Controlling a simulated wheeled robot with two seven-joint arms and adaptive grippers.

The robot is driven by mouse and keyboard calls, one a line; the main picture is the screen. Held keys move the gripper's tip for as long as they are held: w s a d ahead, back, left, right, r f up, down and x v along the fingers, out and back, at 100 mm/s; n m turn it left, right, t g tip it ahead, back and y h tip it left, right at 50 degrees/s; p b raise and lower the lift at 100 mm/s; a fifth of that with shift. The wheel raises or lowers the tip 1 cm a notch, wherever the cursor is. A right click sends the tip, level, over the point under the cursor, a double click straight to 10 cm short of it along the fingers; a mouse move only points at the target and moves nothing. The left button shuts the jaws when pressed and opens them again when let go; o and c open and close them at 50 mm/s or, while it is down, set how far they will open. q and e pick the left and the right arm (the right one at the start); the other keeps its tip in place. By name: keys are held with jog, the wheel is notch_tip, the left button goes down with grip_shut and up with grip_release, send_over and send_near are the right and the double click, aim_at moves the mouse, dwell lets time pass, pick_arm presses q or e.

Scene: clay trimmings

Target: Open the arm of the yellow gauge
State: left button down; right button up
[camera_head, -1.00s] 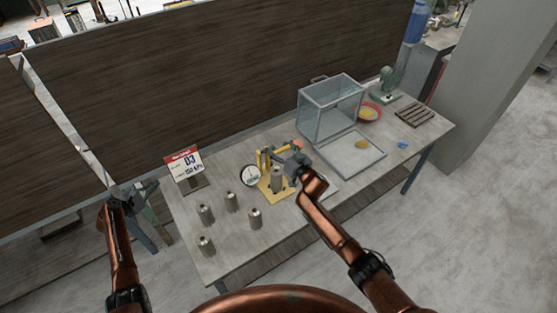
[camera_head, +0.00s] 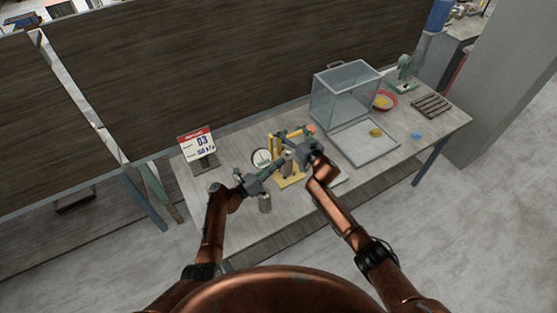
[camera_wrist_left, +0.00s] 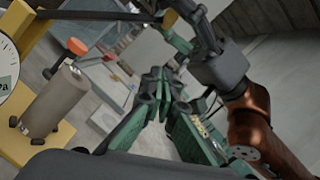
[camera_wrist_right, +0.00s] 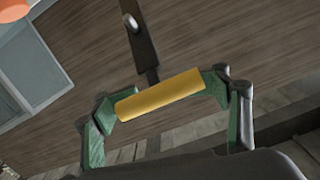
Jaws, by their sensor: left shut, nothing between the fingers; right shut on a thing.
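The yellow gauge stands mid-table, with a yellow base (camera_head: 291,183), a yellow post and a white round dial (camera_head: 261,157). In the left wrist view a grey-brown cylinder (camera_wrist_left: 55,103) stands upright on its yellow base. My right gripper (camera_wrist_right: 160,95) is shut around the yellow handle (camera_wrist_right: 158,97), which sits on a dark arm (camera_wrist_right: 144,45). My left gripper (camera_wrist_left: 163,78) is shut and empty, low in front of the gauge, apart from the cylinder. In the head view the grippers hide part of the gauge, and the arm's angle is unclear.
A metal cylinder (camera_head: 265,203) stands near the front edge; my left arm may hide others. A sign (camera_head: 197,147) stands at the left. A clear box (camera_head: 345,95), a tray (camera_head: 380,152), a red dish (camera_head: 390,101) and a slatted rack (camera_head: 432,106) occupy the right.

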jog(key=shift+a, duration=0.1)
jog(key=shift+c, duration=0.2)
pick_arm(q)
jog(key=w+d+r, duration=0.4)
jog(key=w, duration=0.2)
jog(key=shift+w+d+r, duration=0.15)
jog(key=shift+d+r, duration=0.2)
jog(key=shift+r, duration=0.05)
jog(key=shift+r, duration=0.1)
jog(key=shift+w+a+r, duration=0.3)
jog(key=shift+w+r, duration=0.2)
jog(key=shift+r, duration=0.15)
pick_arm(e)
jog(key=shift+f, duration=0.2)
pick_arm(q)
jog(key=shift+w, duration=0.1)
pick_arm(e)
jog(key=o, duration=1.5)
jog(key=shift+f, duration=0.1)
jog(key=shift+c, duration=0.2)
pick_arm(q)
jog(key=shift+s+f, duration=0.1)
jog(key=shift+s, duration=0.1)
pick_arm(e)
jog(key=o, duration=0.6)
jog(key=shift+r, duration=0.2)
jog(key=shift+o, duration=0.2)
pick_arm(q)
jog(key=shift+f, duration=0.1)
